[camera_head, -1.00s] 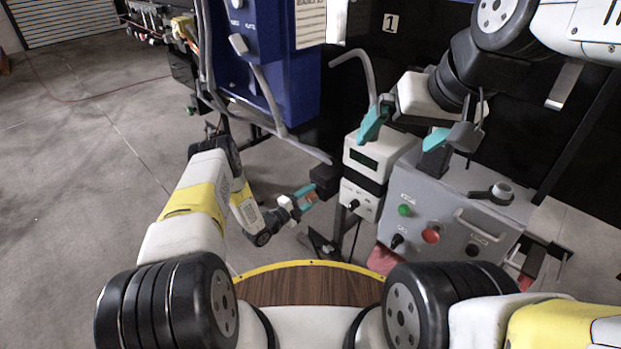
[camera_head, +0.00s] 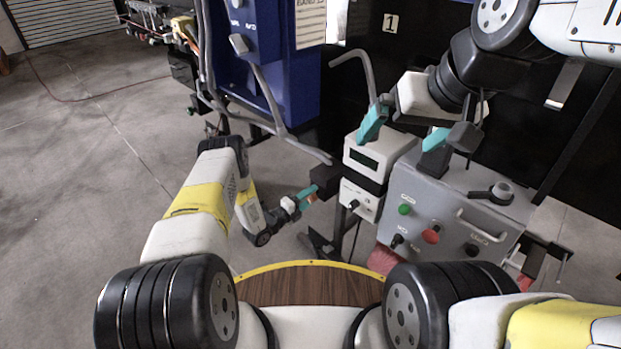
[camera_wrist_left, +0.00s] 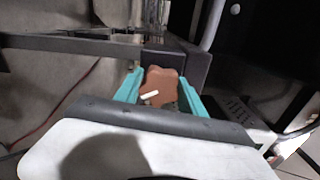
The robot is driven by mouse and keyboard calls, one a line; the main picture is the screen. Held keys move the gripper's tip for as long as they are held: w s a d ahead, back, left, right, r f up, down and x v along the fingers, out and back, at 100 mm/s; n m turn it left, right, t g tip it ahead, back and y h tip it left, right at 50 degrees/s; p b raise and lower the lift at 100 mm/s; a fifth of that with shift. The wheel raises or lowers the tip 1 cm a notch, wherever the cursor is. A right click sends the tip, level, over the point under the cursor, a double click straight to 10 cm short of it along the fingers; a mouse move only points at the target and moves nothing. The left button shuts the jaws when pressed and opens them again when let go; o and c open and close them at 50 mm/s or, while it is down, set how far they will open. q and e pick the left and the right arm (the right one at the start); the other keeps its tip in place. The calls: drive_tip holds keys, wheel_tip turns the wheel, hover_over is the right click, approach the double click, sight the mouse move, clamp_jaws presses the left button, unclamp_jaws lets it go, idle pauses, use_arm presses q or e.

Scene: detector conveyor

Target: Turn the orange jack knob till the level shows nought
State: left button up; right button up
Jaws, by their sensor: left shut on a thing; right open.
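The orange jack knob (camera_wrist_left: 160,84) sits between the teal fingers of my left gripper (camera_wrist_left: 162,92) in the left wrist view, with a pale pointer bar across it. My left gripper (camera_head: 308,195) is shut on the knob, just below and left of a dark block, in the head view. The knob is mostly hidden there. A white box with a dark green display (camera_head: 364,158) stands to the right; its reading is too small to make out. My right gripper (camera_head: 405,128) is open and empty, with its teal fingers apart above the white box and grey control box.
A grey control box (camera_head: 468,215) with green and red buttons, a handle and a black knob stands at the right. A blue cabinet (camera_head: 290,75) with grey hoses stands behind the left gripper. Open concrete floor (camera_head: 90,180) lies to the left.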

use_arm(q)
drive_tip(key=o, duration=1.4)
drive_tip(key=shift+s+a, duration=0.1)
drive_tip(key=v, duration=0.7)
drive_tip(key=shift+s+a, duration=0.2)
drive_tip(key=shift+s, duration=0.05)
